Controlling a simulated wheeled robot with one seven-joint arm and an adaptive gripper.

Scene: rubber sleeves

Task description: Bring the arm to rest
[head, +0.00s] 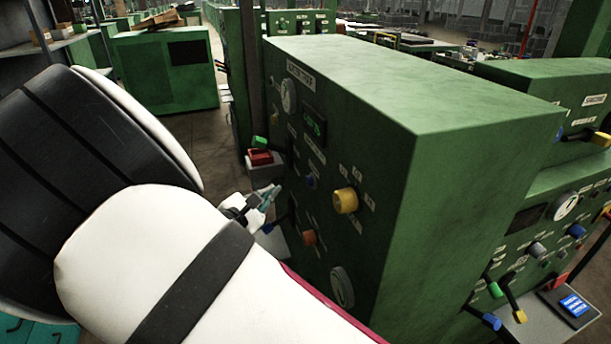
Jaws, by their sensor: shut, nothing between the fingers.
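My arm (160,255), white with black bands, fills the lower left of the head view. My gripper (266,196) is small and partly hidden behind my own arm. It is shut and empty, close to the front panel of the large green machine (480,75). I cannot tell whether its fingertips touch the panel.
A red block (260,157) and a green knob (259,142) are just behind my gripper. More green machines stand at the back left (165,75) and right (590,85). A shelf (60,45) is at the left. Bare floor (208,148) shows between the machines.

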